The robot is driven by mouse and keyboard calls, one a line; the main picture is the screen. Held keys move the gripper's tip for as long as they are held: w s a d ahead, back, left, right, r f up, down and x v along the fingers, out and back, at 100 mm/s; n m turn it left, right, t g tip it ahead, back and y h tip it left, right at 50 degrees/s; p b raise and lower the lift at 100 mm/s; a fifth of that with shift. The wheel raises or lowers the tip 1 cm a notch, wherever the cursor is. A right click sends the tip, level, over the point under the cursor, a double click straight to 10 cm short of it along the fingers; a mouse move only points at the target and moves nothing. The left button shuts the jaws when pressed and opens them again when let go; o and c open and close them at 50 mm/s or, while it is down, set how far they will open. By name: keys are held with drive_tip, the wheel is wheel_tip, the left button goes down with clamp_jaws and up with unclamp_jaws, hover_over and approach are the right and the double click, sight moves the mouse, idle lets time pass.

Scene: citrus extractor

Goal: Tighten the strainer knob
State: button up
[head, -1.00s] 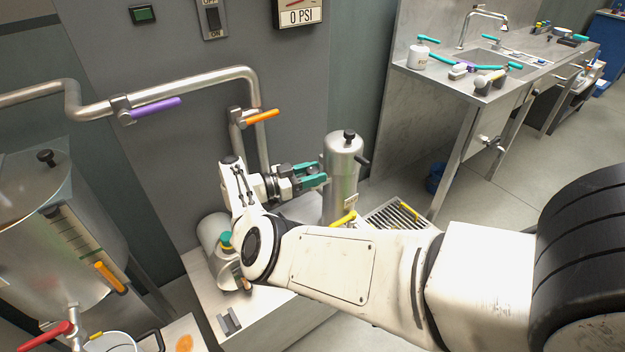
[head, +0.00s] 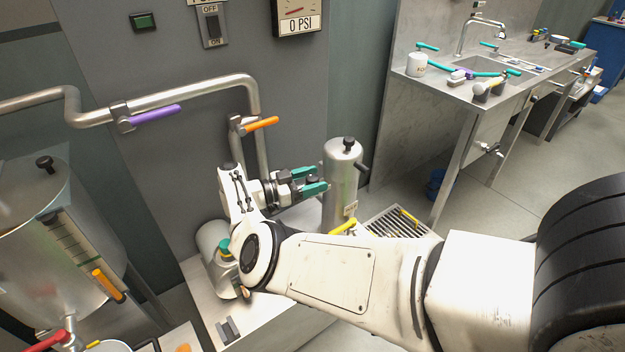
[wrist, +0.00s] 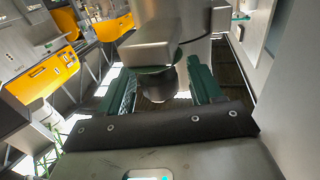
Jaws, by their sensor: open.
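The strainer appears to be the upright steel cylinder (head: 341,190) in the head view. A black knob (head: 347,144) stands on its lid, and a dark handle (head: 361,166) sticks out of its right side. My gripper (head: 321,180) has teal fingers and is left of the cylinder, pointing right at its upper body. In the wrist view my gripper (wrist: 162,92) is open, with a finger on each side of a dark rounded part (wrist: 158,88) under a metal block (wrist: 150,50). I cannot tell whether that part is the knob. No contact is clear.
A pipe with a purple-handled valve (head: 150,117) and an orange-handled valve (head: 258,124) runs along the wall behind my gripper. A steel tank (head: 45,230) stands at left. A drain grate (head: 390,226) lies right of the cylinder. The sink counter (head: 450,92) is farther right.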

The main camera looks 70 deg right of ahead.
drive_tip(key=b+v, duration=0.4)
drive_tip(key=v, duration=0.6)
drive_tip(key=shift+w+a+b, duration=0.25)
drive_tip(key=shift+b, duration=0.15)
drive_tip(key=shift+d, duration=0.1)
